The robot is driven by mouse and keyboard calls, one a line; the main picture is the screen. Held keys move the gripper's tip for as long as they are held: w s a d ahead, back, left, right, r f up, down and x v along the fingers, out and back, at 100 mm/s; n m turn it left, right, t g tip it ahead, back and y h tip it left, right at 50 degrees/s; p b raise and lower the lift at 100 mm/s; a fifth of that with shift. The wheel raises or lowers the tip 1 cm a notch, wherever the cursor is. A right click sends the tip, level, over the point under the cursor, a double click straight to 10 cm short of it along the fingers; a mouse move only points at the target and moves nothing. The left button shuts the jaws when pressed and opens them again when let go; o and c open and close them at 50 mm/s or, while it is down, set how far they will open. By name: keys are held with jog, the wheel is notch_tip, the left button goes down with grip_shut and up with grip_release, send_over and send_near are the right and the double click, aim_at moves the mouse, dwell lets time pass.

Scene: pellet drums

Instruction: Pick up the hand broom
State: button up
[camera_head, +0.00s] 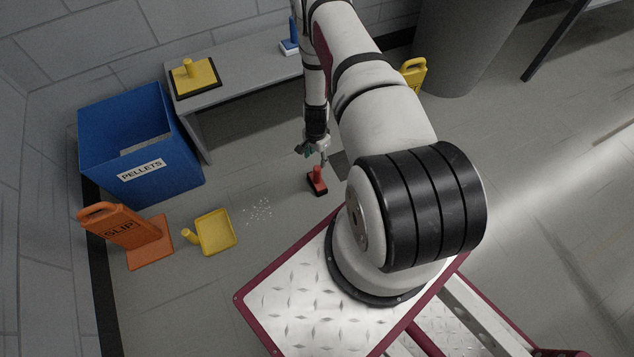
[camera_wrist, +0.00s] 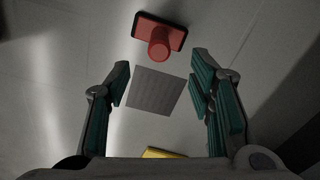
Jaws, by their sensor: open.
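The hand broom appears to be the red tool with a black base on the floor, seen in the head view (camera_head: 317,180) just below my gripper (camera_head: 312,154). In the wrist view the red tool (camera_wrist: 160,35) lies at the top centre, its round red handle pointing toward the camera. It lies beyond the fingertips, apart from them. My gripper (camera_wrist: 161,80) is open and empty, with its two teal-padded fingers spread apart.
A grey square (camera_wrist: 154,91) lies flat on the floor. White pellets (camera_head: 259,211), a yellow dustpan (camera_head: 215,232), an orange slip sign (camera_head: 125,232) and a blue pellets bin (camera_head: 155,190) are at left. A bench (camera_head: 245,82) holds a yellow-and-black tool (camera_head: 196,77).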

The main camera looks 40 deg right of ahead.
aim_at(317, 168)
notch_tip(317, 168, down, 10)
jog(key=b, duration=0.4)
jog(key=shift+s+d+f, duration=0.1)
jog(key=shift+d+f, duration=0.05)
jog(key=shift+f, duration=0.1)
jog(key=shift+r, duration=0.1)
grip_shut()
